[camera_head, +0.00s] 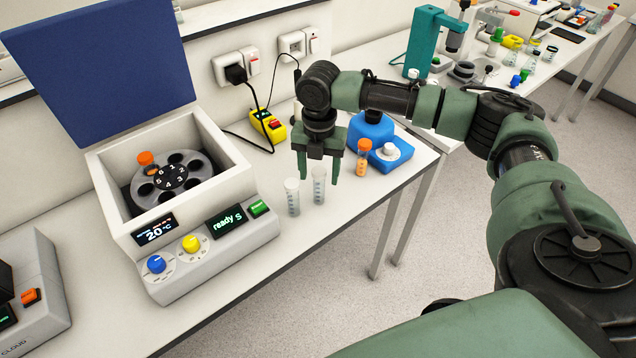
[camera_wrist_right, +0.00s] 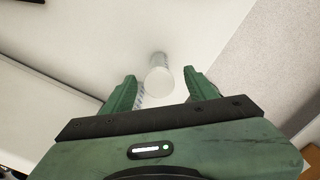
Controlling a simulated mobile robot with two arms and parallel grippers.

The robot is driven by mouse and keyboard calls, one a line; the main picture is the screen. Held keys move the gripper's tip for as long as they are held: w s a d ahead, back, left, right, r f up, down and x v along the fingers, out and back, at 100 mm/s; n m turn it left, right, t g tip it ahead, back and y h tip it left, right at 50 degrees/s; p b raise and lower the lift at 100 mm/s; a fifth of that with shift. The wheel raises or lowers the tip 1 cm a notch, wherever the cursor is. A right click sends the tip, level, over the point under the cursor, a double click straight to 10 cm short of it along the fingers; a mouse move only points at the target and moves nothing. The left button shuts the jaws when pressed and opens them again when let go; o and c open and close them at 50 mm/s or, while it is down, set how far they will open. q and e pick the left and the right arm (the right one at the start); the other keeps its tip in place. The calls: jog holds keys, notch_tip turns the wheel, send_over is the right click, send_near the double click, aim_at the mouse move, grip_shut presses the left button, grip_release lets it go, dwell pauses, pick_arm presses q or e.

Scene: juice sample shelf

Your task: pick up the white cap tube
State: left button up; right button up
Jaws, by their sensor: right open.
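Two clear tubes with white caps stand upright on the white bench: the left tube (camera_head: 292,199) and the right tube (camera_head: 319,190). My right gripper (camera_head: 319,177) is open and points down from above. In the head view its fingers appear on either side of the right tube's top. In the right wrist view a round white cap (camera_wrist_right: 159,82) shows between the open fingers (camera_wrist_right: 160,82), apart from both. Part of another clear tube (camera_wrist_right: 139,97) shows beside the left finger, mostly hidden. My left gripper is not in view.
An orange-capped tube (camera_head: 362,158) stands right of my gripper, before a blue device (camera_head: 376,130). An open centrifuge (camera_head: 205,229) with an orange-capped tube (camera_head: 145,158) in its rotor stands left. A yellow device (camera_head: 268,126) lies behind. The bench's front edge is close to the tubes.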

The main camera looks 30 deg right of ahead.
aim_at(319, 185)
notch_tip(319, 185, down, 5)
jog(key=shift+r+p, duration=0.2)
jog(key=shift+p, duration=0.7)
jog(key=shift+w+f, duration=0.1)
jog(key=shift+f, duration=0.2)
grip_shut()
jog(key=shift+r, duration=0.2)
